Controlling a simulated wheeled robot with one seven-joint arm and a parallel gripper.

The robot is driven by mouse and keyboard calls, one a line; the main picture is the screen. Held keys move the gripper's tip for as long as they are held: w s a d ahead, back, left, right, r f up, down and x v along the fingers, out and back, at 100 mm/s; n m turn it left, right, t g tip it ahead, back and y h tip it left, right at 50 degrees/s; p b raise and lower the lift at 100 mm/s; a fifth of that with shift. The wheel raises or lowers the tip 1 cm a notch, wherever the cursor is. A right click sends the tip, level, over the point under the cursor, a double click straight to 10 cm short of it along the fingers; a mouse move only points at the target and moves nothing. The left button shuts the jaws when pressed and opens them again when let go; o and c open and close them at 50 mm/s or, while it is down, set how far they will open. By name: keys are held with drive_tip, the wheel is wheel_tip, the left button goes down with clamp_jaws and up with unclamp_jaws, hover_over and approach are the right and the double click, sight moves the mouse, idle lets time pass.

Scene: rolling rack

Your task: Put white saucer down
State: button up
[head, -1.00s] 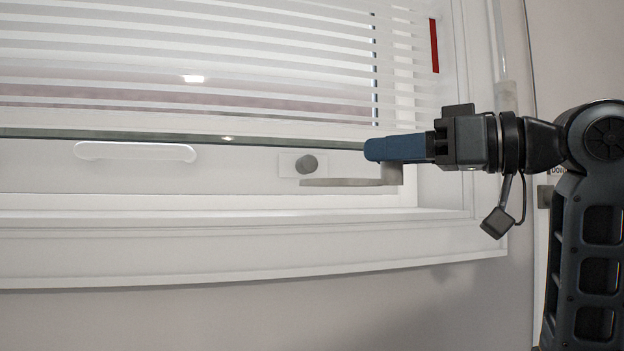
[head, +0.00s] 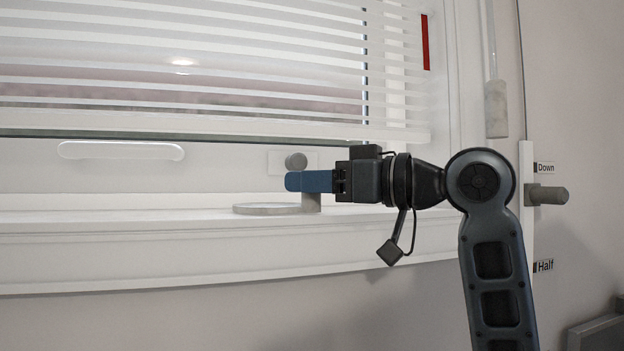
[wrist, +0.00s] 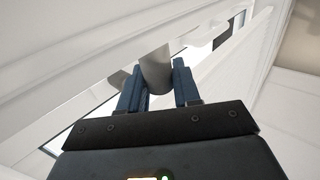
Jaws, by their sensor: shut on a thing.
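The white saucer (head: 266,209) shows as a thin, pale grey disc, seen nearly edge-on, with an upright post at its right side. In the head view it lies level at the height of the white window sill (head: 130,246). I cannot tell whether it touches the sill. My gripper (head: 296,181) comes in from the right, its blue fingers shut on the post above the disc. In the wrist view, the grey round post (wrist: 156,72) stands between the two fingers of my gripper (wrist: 157,88). The disc is mostly hidden there.
White slatted blinds (head: 200,90) hang just above and behind the gripper. A grey knob (head: 296,161) sits close behind the fingers. A white handle (head: 120,150) is on the frame to the left. A wall lever (head: 546,195) with "Down" and "Half" labels is at right. The left sill is clear.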

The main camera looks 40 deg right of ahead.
drive_tip(key=shift+f, duration=0.1)
drive_tip(key=o, duration=1.1)
drive_tip(key=shift+s+r, duration=0.1)
drive_tip(key=shift+r, duration=0.1)
drive_tip(key=b+v, duration=0.2)
drive_tip(key=v, duration=1)
